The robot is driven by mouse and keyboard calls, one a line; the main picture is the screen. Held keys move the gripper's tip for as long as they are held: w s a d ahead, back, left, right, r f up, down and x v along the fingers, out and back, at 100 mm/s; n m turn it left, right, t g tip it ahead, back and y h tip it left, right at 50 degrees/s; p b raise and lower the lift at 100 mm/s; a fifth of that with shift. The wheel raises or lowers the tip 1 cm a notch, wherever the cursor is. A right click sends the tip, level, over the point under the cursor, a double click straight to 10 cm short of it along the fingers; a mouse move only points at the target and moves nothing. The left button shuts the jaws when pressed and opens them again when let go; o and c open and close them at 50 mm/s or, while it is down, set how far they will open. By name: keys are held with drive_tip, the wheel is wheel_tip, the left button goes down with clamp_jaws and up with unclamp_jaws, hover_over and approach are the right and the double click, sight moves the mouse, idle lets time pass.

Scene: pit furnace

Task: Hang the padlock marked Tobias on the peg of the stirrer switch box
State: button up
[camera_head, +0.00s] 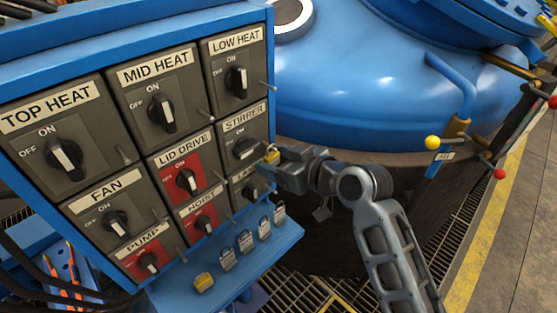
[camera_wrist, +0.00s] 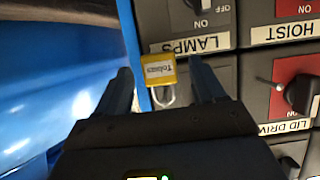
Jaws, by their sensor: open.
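The padlock marked Tobias (camera_wrist: 158,80) is yellow with a white name label. Its steel shackle points up in the scene, which is down in the upside-down wrist view. In the head view the yellow body (camera_head: 271,156) shows at the lower right of the stirrer switch box (camera_head: 244,137), where that box's peg sits. The peg is hidden, so I cannot tell whether it passes through the shackle. The stirrer's handle (camera_head: 246,149) lies sideways. My gripper (camera_head: 281,168) is open at the padlock; in the wrist view the padlock shows between the spread fingers (camera_wrist: 160,85).
Below the panel a blue shelf (camera_head: 179,300) holds another yellow padlock (camera_head: 203,282) and several grey ones (camera_head: 246,241). Bare pegs stick out from neighbouring boxes, such as low heat (camera_head: 238,75). The blue furnace lid (camera_head: 365,90) lies behind my arm.

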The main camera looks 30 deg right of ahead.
drive_tip(key=b+v, duration=0.1)
drive_tip(key=v, duration=0.7)
drive_tip(key=s+f+m+h, duration=0.2)
drive_tip(key=s+f, duration=0.2)
drive_tip(key=s, duration=0.4)
drive_tip(key=s+f+m+h, duration=0.1)
drive_tip(key=s+f, duration=0.3)
drive_tip(key=s, duration=0.4)
drive_tip(key=s+a+r+t, duration=0.1)
drive_tip(key=s+r, duration=0.2)
drive_tip(key=s, duration=0.6)
drive_tip(key=s+r+h, duration=0.1)
drive_tip(key=s+r, duration=0.3)
drive_tip(key=s, duration=0.6)
drive_tip(key=shift+a+m+t, duration=0.3)
drive_tip(key=shift+a+t, duration=0.1)
